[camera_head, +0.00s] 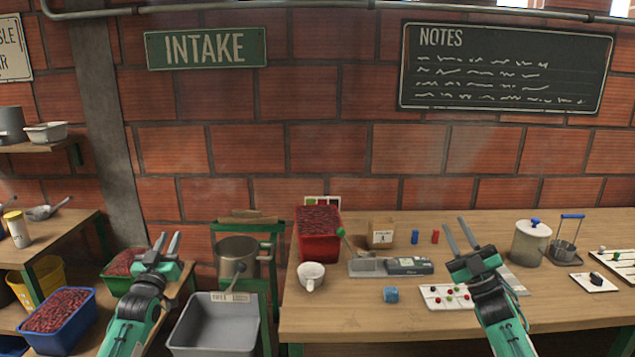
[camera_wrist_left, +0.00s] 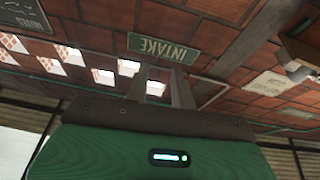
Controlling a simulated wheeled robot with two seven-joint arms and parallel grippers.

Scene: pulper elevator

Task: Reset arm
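My left gripper (camera_head: 166,246) is raised at the left in the head view, in front of the side shelf and left of the metal pot. Its two fingers point up with a gap between them, and nothing is between them. In the left wrist view its fingers (camera_wrist_left: 160,88) are apart and empty, facing the wall and ceiling. My right gripper (camera_head: 461,236) is raised over the right part of the wooden table (camera_head: 430,321). Its two fingers are spread and empty, and it partly hides things behind it.
A metal pot (camera_head: 237,257) stands above a grey bin (camera_head: 214,325).

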